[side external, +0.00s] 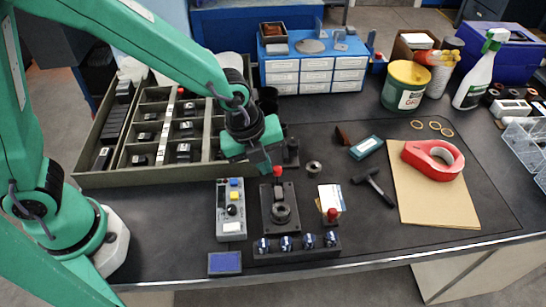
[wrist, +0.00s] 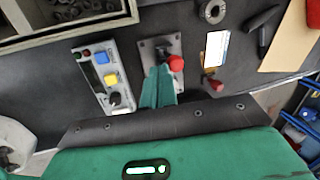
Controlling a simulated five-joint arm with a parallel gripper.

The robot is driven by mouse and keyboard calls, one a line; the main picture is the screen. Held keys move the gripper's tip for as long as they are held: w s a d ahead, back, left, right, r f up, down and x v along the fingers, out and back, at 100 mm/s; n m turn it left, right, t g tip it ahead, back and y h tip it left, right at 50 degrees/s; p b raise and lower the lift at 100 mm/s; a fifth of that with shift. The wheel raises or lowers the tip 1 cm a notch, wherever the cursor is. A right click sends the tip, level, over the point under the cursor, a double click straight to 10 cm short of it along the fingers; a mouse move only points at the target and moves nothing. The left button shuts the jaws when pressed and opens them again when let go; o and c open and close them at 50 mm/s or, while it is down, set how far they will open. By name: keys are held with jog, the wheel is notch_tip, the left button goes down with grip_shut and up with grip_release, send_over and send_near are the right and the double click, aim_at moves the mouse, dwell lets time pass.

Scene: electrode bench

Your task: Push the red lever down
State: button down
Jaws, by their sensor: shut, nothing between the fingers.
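A lever with a red knob (side external: 278,171) rises from a black base plate (side external: 292,218) on the bench. In the wrist view its red knob (wrist: 176,62) shows just to the right of my fingertips. My gripper (side external: 264,168) is shut and empty, close beside the knob at about its height; I cannot tell whether they touch. In the wrist view my gripper (wrist: 158,72) covers part of the plate. A second, smaller red-tipped handle (side external: 332,214) stands to the right near a white card, and shows in the wrist view (wrist: 215,85).
A grey control box (side external: 230,226) with coloured buttons stands left of the plate. A row of blue-topped knobs (side external: 286,243) lies in front. A divided tray (side external: 125,179) is behind left. A hammer (side external: 375,188) and cardboard (side external: 425,212) with a red tape dispenser (side external: 433,158) lie right.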

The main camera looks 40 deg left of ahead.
jog(key=shift+w+d+r+g+y, duration=0.1)
jog(key=shift+w+d+g+y, duration=0.25)
jog(key=shift+g, duration=0.15)
dwell(0.6)
jog(key=shift+w+d+g+y, duration=0.35)
jog(key=shift+w+d+g, duration=0.2)
jog(key=shift+g, duration=0.25)
jog(key=shift+g+y, duration=0.5)
jog(key=shift+g, duration=0.3)
jog(key=shift+w+d+f, duration=0.6)
jog(key=shift+w+d, duration=0.35)
jog(key=shift+w+d+f, duration=0.6)
jog(key=shift+w+d, duration=0.35)
jog(key=shift+w+d+f, duration=0.6)
jog(key=shift+w+d, duration=0.35)
jog(key=shift+f, duration=0.1)
